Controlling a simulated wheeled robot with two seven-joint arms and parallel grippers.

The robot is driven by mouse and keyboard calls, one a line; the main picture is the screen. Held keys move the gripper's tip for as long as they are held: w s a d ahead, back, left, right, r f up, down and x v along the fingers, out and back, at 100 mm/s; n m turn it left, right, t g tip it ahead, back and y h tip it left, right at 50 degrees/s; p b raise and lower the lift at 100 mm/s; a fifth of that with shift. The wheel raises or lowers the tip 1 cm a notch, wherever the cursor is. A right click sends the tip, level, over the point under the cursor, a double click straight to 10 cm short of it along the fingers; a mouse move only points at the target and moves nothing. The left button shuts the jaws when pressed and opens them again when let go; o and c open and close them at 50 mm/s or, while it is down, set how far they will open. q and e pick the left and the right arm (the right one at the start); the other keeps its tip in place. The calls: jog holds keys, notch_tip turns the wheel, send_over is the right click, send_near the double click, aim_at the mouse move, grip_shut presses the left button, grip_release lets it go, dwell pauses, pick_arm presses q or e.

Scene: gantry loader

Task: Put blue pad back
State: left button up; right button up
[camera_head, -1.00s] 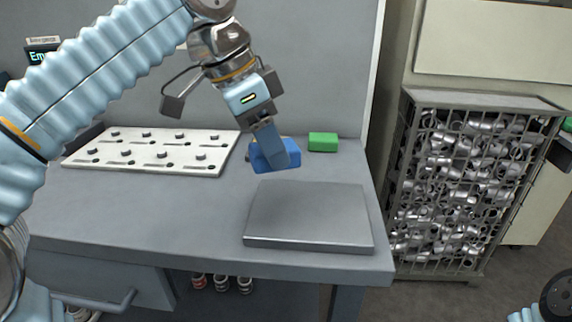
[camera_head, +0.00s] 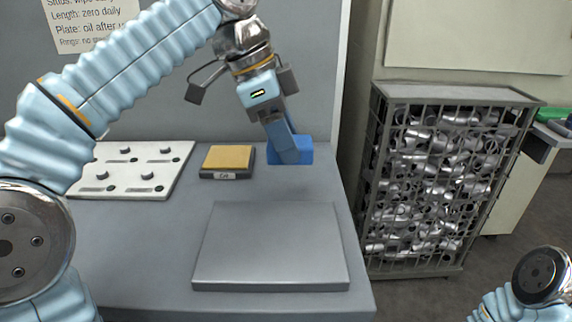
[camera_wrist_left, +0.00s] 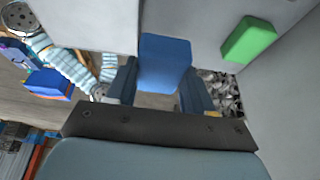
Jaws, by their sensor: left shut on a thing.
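The blue pad (camera_head: 293,151) is a small block at the back right of the grey bench. My left gripper (camera_head: 288,148) reaches down from the upper left and is shut on it. In the left wrist view the blue pad (camera_wrist_left: 165,62) sits between the two fingers. The head view does not show clearly whether its underside touches the bench. A yellow pad (camera_head: 229,157) lies on a dark labelled holder (camera_head: 226,174) to the left. My right gripper is out of view.
A grey plate (camera_head: 272,250) lies on the front of the bench. A white board with pegs (camera_head: 135,175) lies at left. A wire cage of metal parts (camera_head: 430,180) stands right of the bench. Bare bench top lies between plate and holder.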

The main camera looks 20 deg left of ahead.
pick_arm(q)
jog(key=w+f, duration=0.2)
jog(key=shift+a+f, duration=0.3)
jog(key=shift+f, duration=0.1)
jog(key=f, duration=0.1)
jog(key=w+f, duration=0.1)
jog(key=f+b, duration=0.1)
jog(key=f, duration=0.1)
jog(key=shift+w+a, duration=0.25)
jog(key=shift+f, duration=0.4)
jog(key=o, duration=1.2)
jog(key=shift+f, duration=0.1)
